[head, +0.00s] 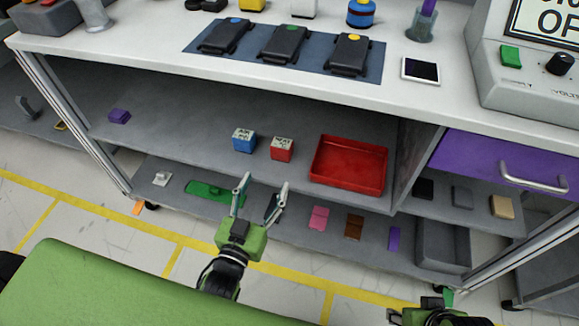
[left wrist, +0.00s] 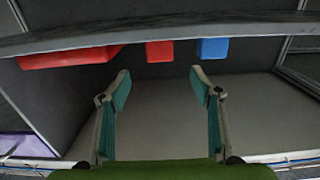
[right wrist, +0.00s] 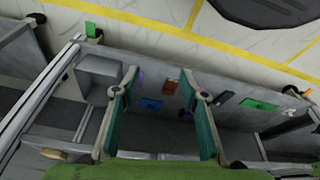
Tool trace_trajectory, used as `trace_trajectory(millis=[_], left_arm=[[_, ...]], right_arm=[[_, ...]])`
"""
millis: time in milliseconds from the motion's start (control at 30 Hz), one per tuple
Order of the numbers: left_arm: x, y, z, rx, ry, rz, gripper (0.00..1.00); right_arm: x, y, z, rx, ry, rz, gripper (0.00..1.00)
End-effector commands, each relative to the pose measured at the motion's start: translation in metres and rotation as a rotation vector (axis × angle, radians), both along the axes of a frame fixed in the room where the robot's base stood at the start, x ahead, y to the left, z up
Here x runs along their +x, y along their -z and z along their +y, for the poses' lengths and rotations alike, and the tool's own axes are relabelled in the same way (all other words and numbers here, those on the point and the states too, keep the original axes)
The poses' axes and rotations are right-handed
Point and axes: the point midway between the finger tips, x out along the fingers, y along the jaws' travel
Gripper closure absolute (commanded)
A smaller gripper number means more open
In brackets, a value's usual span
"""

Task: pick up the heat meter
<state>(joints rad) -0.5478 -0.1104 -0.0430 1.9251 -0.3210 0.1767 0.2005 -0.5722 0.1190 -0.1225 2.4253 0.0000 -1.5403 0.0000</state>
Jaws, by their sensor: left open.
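A small red block with a lettered white top (head: 282,149), which looks like the heat meter, sits on the middle shelf. A similar blue block (head: 244,140) stands just left of it, and a red tray (head: 348,166) is to its right. In the left wrist view the red block (left wrist: 160,52) and blue block (left wrist: 213,48) show near the top. My left gripper (head: 262,190) is open and empty, in front of and below the red block, not touching it. My right gripper (right wrist: 163,90) is open and empty; only part shows at the head view's bottom right.
The white tabletop (head: 150,45) overhangs the shelf. A divider (head: 410,150) and purple drawer (head: 500,162) stand right of the tray. The lower shelf holds several small items, including a pink one (head: 318,218).

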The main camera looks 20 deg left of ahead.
Motion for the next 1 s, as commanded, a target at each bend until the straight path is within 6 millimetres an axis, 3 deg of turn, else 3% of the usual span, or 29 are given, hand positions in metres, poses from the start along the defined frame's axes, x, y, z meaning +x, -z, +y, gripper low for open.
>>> trace_trajectory(millis=[167,500,733,867,933,1000], left_arm=[[0.015,-0.007,0.001,0.002,-0.004,-0.025,0.42],[0.077,-0.006,-0.001,0.002,-0.002,-0.021,0.42],[0.092,-0.004,-0.002,0.001,-0.003,-0.019,0.42],[0.112,-0.001,-0.003,0.003,-0.002,-0.022,0.42],[0.122,0.000,-0.004,0.002,-0.003,-0.020,0.42],[0.129,-0.001,-0.004,0.001,-0.002,-0.020,0.42]], right_arm=[[-0.003,-0.006,-0.001,0.000,0.001,-0.005,0.60],[-0.004,-0.001,-0.001,0.000,0.001,-0.006,0.60],[-0.004,0.003,-0.001,0.000,0.001,-0.006,0.60],[-0.004,0.011,-0.001,0.001,0.001,-0.008,0.60],[0.000,0.012,0.000,0.003,0.000,-0.021,0.60],[0.017,0.007,0.005,0.016,-0.005,-0.086,0.60]])
